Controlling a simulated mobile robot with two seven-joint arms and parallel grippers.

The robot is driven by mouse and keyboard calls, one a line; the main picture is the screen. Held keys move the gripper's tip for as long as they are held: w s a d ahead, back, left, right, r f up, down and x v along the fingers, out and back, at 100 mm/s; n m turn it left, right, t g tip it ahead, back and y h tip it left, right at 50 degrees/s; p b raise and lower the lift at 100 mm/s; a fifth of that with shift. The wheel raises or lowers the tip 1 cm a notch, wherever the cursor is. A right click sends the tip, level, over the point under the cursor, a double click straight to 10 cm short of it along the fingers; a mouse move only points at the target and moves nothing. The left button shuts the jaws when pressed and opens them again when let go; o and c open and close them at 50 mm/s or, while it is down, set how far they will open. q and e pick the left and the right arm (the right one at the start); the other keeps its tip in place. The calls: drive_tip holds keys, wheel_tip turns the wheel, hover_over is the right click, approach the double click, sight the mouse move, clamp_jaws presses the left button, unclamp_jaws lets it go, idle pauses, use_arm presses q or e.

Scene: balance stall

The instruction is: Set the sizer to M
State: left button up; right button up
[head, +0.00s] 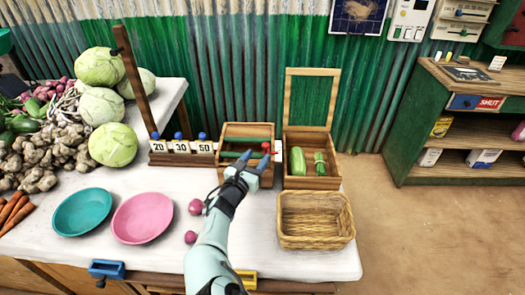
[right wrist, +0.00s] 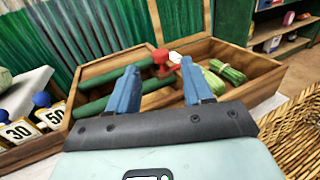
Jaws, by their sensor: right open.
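What looks like the sizer is a wooden box (head: 231,129) with dark green bars (head: 247,140) across it, at the back of the white table. A small red knob (head: 266,146) shows at the bars' right end; in the right wrist view the red knob (right wrist: 161,57) has a white piece beside it. I cannot read any size letters. My right gripper (head: 252,165) is open and empty, over the front of this box. In the right wrist view its two blue fingers (right wrist: 158,78) appear on either side of the knob, which lies beyond them. My left gripper is not in view.
A box with green vegetables (head: 297,160) stands to the right, with a wicker basket (head: 316,243) in front of it. Weights marked 20, 30 and 50 (head: 181,147) stand left. Two bowls (head: 142,217) and loose radishes (head: 195,207) lie nearer.

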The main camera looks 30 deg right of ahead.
sight(264, 147)
drive_tip(key=x, duration=0.5)
drive_tip(key=shift+w+d, duration=0.1)
drive_tip(key=shift+d, duration=0.05)
clamp_jaws()
